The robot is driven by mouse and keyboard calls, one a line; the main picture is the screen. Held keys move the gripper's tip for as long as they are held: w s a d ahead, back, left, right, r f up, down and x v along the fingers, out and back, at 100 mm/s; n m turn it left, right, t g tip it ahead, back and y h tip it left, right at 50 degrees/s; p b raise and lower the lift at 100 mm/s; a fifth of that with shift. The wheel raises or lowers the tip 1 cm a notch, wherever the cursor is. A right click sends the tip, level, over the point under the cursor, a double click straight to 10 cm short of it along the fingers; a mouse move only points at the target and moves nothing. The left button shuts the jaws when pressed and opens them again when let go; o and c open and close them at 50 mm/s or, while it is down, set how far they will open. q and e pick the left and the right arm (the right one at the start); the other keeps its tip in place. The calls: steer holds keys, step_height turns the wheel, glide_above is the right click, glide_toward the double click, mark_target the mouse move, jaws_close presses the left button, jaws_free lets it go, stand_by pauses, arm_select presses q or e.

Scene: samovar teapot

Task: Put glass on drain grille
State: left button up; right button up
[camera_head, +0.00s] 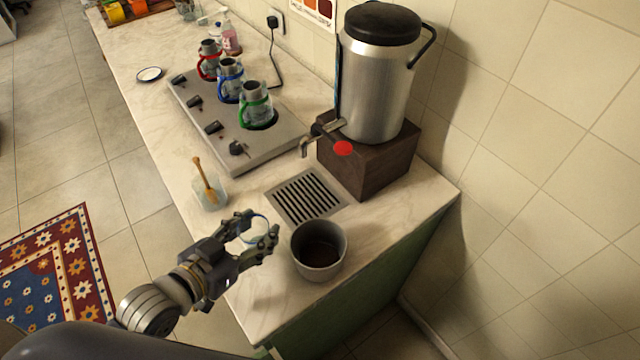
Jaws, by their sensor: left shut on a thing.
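My left gripper (262,232) comes in from the left over the counter's front edge. It is shut on a clear glass (257,221), of which a thin bluish rim and part of the wall show between the fingers; the fingers hide the rest. The drain grille (305,197) is a square metal plate with dark slots, set in the counter below the samovar's tap. It is bare. The gripper and glass are just left of the grille and apart from it in the picture. My right gripper is not in view.
A grey pot (319,268) with dark contents stands right beside the gripper, near the grille. A silver samovar (375,90) sits on a wooden block (385,165), its tap reaching toward the grille. A container with a wooden spoon (207,186) and a stove (200,115) with several teapots are behind.

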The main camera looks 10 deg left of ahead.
arm_select(q)
steer(key=w+d+p, duration=0.1)
steer(key=w+d, duration=0.1)
steer(key=w, duration=0.3)
steer(key=w+d+p, duration=0.1)
steer(key=w+d, duration=0.1)
steer(key=w, duration=0.3)
steer(key=w+d+p, duration=0.1)
steer(key=w+d, duration=0.1)
steer(key=w, duration=0.4)
steer(key=shift+d+r, duration=0.1)
steer(key=shift+d, duration=0.2)
step_height(320, 180, down, 3)
steer(key=shift+f+p, duration=0.2)
steer(key=shift+p, duration=0.4)
steer(key=shift+f, duration=0.1)
steer(key=shift+f, duration=0.1)
steer(key=o, duration=1.1)
steer(key=shift+o, duration=0.2)
